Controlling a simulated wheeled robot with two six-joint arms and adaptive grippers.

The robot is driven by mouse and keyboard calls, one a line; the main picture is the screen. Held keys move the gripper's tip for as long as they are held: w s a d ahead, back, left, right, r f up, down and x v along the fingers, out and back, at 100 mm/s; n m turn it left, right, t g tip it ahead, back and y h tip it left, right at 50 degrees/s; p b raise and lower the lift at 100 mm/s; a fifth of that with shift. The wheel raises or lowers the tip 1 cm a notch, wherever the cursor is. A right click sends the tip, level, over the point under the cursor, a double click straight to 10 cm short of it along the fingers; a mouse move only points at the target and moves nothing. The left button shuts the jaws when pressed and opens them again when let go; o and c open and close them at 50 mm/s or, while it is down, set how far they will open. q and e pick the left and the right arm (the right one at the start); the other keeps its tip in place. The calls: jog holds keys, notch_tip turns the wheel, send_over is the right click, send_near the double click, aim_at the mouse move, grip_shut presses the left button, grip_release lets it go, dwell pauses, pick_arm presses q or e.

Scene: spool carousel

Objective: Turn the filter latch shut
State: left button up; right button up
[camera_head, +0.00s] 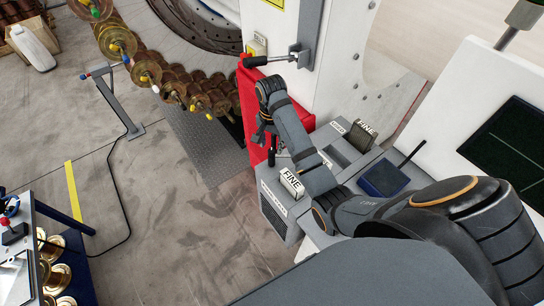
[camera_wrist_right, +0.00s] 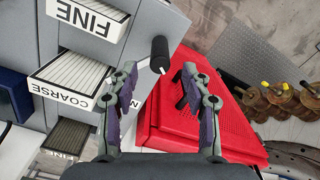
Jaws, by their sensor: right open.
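The filter latch shows as a black knobbed handle (camera_wrist_right: 158,55) on the side of the grey filter housing (camera_wrist_right: 150,20) in the wrist view. My right gripper (camera_wrist_right: 160,82) is open, with one finger on each side of the line to the handle. The handle lies just beyond or between the fingertips, and I cannot tell whether they touch it. In the head view my right gripper (camera_head: 267,135) points down beside the housing (camera_head: 285,220) and partly hides the latch. My left gripper is not in view.
A FINE filter (camera_wrist_right: 95,18) and a COARSE filter (camera_wrist_right: 75,78) sit in housing slots. A red panel (camera_wrist_right: 240,115) lies close to the gripper. A black-gripped lever (camera_head: 264,60) is on the machine above. Spools (camera_head: 145,72) line the carousel.

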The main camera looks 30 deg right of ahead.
aim_at(272, 152)
jog(key=f, duration=0.1)
jog(key=f+b, duration=0.1)
jog(key=shift+s+a+f, duration=0.1)
jog(key=shift+s+f, duration=0.15)
jog(key=shift+f, duration=0.05)
jog(key=shift+f+p, duration=0.4)
jog(key=shift+p, duration=0.45)
jog(key=shift+w+f, duration=0.2)
jog(key=shift+f, duration=0.95)
jog(key=f, duration=0.2)
jog(key=f+p, duration=0.1)
jog(key=shift+w+d+f, duration=0.2)
jog(key=shift+d+f, duration=0.05)
jog(key=shift+f, duration=0.05)
jog(key=shift+s+f, duration=0.1)
jog(key=shift+f, duration=0.1)
jog(key=shift+a, duration=0.1)
jog(key=c, duration=1)
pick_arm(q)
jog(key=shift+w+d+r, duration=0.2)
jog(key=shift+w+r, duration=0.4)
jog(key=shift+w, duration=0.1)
pick_arm(e)
grip_shut()
